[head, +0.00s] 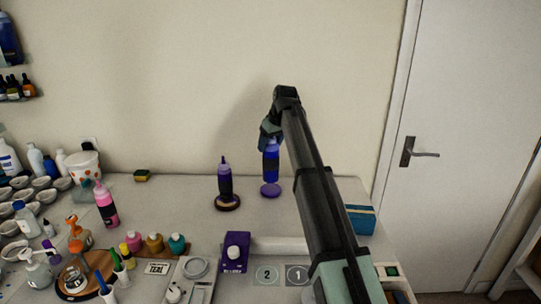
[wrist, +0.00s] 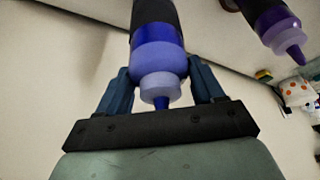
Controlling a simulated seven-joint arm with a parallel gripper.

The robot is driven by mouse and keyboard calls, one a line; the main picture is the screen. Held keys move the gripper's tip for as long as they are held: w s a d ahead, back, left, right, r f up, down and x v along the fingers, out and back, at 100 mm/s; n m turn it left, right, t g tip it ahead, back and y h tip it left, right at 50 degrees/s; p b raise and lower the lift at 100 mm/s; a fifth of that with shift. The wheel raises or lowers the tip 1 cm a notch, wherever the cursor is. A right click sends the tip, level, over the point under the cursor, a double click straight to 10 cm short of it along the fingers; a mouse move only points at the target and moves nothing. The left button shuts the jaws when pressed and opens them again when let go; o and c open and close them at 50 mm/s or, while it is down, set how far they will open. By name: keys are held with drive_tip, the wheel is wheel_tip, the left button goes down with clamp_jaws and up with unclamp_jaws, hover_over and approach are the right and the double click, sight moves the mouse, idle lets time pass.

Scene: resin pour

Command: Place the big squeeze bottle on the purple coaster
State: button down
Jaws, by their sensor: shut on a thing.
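A blue squeeze bottle with a dark label (head: 271,163) is upright below my gripper (head: 271,135) in the head view. In the wrist view my gripper (wrist: 162,88) is shut around this bottle (wrist: 157,60), with one finger on each side below its nozzle. The purple coaster (head: 270,191) lies on the table directly under the bottle. My gripper partly hides the bottle's top in the head view.
A purple bottle with a dark label (head: 225,182) stands on a brown coaster (head: 227,203) to the left; it also shows in the wrist view (wrist: 277,27). A purple box (head: 236,252) and a blue box (head: 360,218) stand nearer. Cups and bottles crowd the left.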

sight(271, 153)
drive_tip(key=shift+f, duration=2.2)
drive_tip(key=shift+c, duration=0.7)
unclamp_jaws()
drive_tip(key=v, duration=1.2)
drive_tip(key=shift+r, duration=0.2)
drive_tip(key=shift+s, duration=0.1)
